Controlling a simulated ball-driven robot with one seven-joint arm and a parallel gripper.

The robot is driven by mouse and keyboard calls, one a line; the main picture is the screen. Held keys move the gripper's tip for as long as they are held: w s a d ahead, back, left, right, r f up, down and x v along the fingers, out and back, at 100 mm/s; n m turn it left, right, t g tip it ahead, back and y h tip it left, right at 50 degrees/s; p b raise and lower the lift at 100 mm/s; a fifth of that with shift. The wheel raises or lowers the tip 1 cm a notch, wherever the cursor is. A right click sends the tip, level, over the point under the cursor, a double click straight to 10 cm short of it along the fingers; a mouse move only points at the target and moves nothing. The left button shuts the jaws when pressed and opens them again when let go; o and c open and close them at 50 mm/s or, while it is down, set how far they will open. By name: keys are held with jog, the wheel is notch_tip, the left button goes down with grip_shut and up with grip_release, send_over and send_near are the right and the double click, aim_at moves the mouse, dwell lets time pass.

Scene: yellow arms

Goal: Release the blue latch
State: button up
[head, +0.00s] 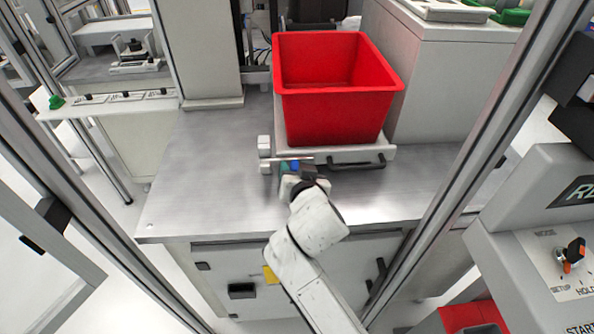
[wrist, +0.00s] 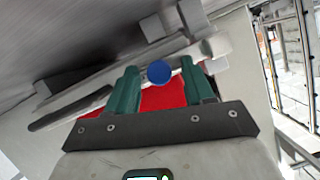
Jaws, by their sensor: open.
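The blue latch knob (head: 295,165) shows as a small blue spot at the front left of the white tray (head: 385,152), next to a thin rod. In the wrist view it is a round blue disc (wrist: 159,72) between the two green fingers. My gripper (head: 289,168) is at the latch; in the wrist view my gripper (wrist: 158,68) is open, with a finger on each side of the knob and visible gaps. Whether a finger touches the knob cannot be told. Part of the latch is hidden behind my wrist in the head view.
A red bin (head: 335,105) stands on the tray, with a black handle (head: 358,163) at the tray's front. White blocks (head: 264,147) sit left of the latch. The metal tabletop (head: 205,180) is clear at left. Frame posts (head: 490,100) rise at right.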

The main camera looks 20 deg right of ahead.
jog(key=shift+c, duration=0.2)
grip_shut()
dwell(0.4)
